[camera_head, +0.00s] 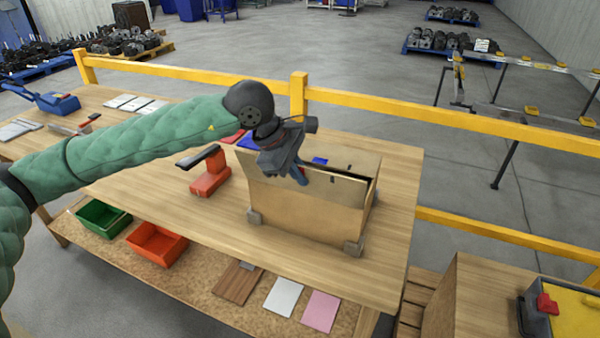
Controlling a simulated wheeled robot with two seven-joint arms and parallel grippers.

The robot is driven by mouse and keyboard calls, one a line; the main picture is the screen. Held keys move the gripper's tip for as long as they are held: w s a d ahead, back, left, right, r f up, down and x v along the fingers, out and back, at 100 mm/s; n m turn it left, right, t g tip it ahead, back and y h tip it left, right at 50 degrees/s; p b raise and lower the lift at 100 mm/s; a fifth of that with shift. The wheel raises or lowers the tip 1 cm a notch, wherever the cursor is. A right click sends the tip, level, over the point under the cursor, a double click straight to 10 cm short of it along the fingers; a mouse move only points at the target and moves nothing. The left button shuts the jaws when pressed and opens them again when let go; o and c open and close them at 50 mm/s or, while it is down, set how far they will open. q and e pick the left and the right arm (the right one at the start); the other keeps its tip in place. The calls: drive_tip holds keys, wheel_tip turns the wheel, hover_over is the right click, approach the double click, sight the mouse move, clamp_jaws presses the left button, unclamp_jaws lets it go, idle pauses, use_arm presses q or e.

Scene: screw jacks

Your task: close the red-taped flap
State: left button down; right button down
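A brown box (300,212) with grey corner blocks stands on the wooden workbench. Its near flap (338,186) is raised along the near top edge, and another panel with blue tape (320,161) shows behind it. A dark gap shows at the right between them. I cannot make out red tape clearly; my gripper covers part of the box top. My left gripper (300,176) is over the left part of the box, pointing down at the near flap's upper edge. Whether it touches the flap, and whether its fingers are open, is unclear. My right gripper is not in view.
An orange-red tool (210,178) stands on the workbench (200,218) left of the box. Green (103,217) and orange (157,243) bins sit on the lower shelf. A yellow rail (400,112) runs behind the bench. The bench right of the box is clear.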

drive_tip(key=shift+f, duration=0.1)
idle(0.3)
